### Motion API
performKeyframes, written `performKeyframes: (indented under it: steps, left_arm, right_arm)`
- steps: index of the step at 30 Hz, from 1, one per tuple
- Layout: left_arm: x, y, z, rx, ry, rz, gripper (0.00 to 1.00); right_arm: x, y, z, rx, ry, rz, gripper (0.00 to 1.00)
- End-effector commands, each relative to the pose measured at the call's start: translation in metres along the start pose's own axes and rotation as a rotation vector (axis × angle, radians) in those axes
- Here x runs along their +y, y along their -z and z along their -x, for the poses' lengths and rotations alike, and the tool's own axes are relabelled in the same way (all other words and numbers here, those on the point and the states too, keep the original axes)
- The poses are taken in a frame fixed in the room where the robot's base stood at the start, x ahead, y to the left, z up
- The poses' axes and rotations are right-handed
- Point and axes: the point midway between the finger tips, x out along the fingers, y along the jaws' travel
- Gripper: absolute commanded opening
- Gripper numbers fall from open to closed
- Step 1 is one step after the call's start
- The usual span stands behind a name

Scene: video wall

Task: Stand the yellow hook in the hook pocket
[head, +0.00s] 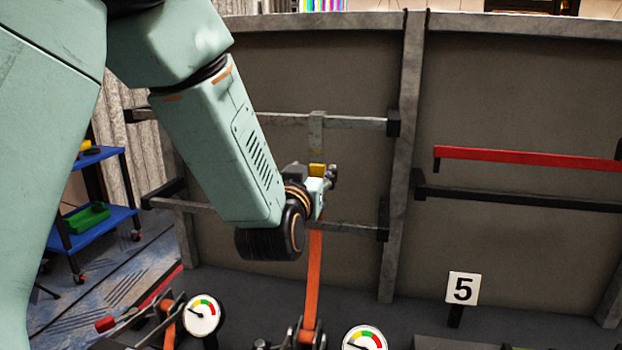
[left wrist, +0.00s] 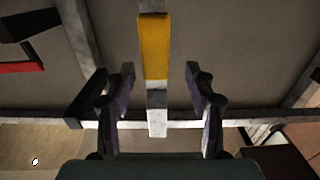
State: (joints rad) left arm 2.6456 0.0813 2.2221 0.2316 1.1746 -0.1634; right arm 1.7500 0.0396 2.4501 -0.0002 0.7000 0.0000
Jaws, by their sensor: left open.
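The yellow hook shows in the head view as a yellow band (head: 317,169) on a narrow upright strip, grey above it at the upper bar. An orange strap lies below it in line. In the left wrist view the yellow band (left wrist: 155,45) is on the same strip, with worn grey metal at the lower end crossing the bar. My left gripper (head: 326,178) is at the band, open; in the left wrist view its fingers (left wrist: 160,72) stand apart on either side of the strip, with gaps. I cannot make out the hook pocket. My right gripper is not in view.
Grey wall bars (head: 350,122) and a post (head: 400,170) are close to my left arm. A red bar (head: 520,157) is at right. A blue cart (head: 105,215) stands left.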

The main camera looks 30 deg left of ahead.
Motion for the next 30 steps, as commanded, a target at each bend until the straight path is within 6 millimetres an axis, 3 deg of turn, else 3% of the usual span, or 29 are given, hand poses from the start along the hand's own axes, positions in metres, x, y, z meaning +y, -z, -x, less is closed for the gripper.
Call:
performKeyframes:
  steps: [7, 18, 30]
  left_arm:
    - [0.000, -0.001, -0.027, -0.002, 0.001, 0.000, 0.55]
    - [0.003, 0.000, -0.034, -0.001, 0.001, -0.001, 0.54]
    - [0.003, 0.000, -0.033, -0.001, 0.001, -0.001, 0.20]
  right_arm:
    - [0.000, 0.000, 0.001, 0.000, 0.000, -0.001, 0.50]
    - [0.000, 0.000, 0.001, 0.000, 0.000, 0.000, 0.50]
    - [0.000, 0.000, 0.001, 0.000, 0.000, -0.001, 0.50]
